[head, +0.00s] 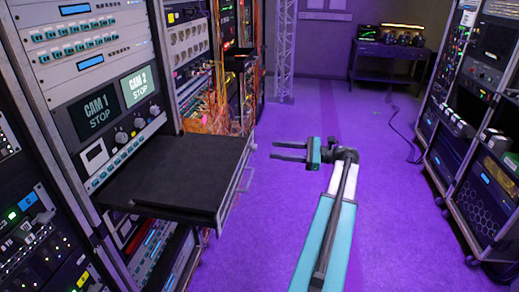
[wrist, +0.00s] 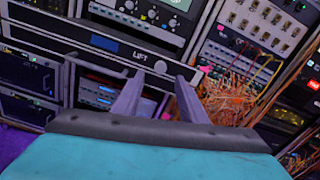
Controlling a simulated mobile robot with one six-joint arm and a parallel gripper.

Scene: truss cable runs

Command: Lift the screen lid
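The screen lid appears as a flat black panel (head: 170,178), lying closed and level on a drawer pulled out of the left rack. In the wrist view a long grey front edge (wrist: 110,48) bears the word LIFT, a small display and a round knob. My gripper (head: 273,151) is to the right of the drawer in the head view, apart from it, with its two fingers pointing left. The wrist view shows the fingers (wrist: 159,84) spread with nothing between them, overlapping the front edge near the LIFT label. The lid's top is hard to make out in the wrist view.
The left rack holds a CAM 1 / CAM 2 panel (head: 106,104) just above the drawer. Loose orange cables (head: 208,112) hang behind the drawer. Another rack (head: 468,130) stands at the right, and a table (head: 387,62) is at the back. The purple floor between the racks is largely clear.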

